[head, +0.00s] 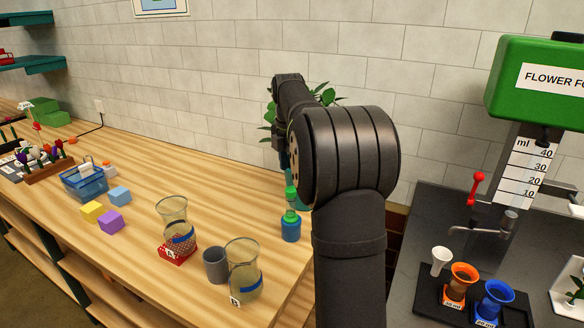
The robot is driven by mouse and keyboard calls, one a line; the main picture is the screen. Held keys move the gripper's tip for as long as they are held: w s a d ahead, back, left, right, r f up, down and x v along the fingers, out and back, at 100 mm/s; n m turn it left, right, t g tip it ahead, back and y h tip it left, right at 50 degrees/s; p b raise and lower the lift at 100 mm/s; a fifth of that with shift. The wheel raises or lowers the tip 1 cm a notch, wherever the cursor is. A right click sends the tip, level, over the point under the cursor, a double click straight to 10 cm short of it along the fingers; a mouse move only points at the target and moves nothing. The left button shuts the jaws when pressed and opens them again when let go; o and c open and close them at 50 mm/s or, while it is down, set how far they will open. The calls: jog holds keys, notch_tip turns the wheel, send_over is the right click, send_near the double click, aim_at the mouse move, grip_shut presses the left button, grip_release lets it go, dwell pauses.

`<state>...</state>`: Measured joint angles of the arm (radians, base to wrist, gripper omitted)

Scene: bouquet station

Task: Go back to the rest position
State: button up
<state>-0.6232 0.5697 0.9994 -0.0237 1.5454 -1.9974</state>
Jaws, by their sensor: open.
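My arm rises in the front middle of the head view, bends at a large black joint and reaches back toward the tiled wall. Its far end dips toward the table behind that joint. My gripper's fingers are hidden there, so I cannot see them or anything between them. A green and blue bottle-like thing (291,224) stands upright on the wooden table (150,160), just left of my arm.
A glass (172,211) stands on a red patterned block (176,254), near a grey cup (215,265) and another glass (243,272). Colored blocks (110,222) and a blue basket (84,187) are farther left. A green dispenser (535,85) and dark tray (431,294) with cups are at right.

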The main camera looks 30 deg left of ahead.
aim_at(291, 191)
jog(key=shift+f, duration=0.1)
jog(key=f, duration=1.1)
jog(key=shift+w+f, duration=0.25)
jog(key=shift+f, duration=0.1)
jog(key=shift+r, duration=1.85)
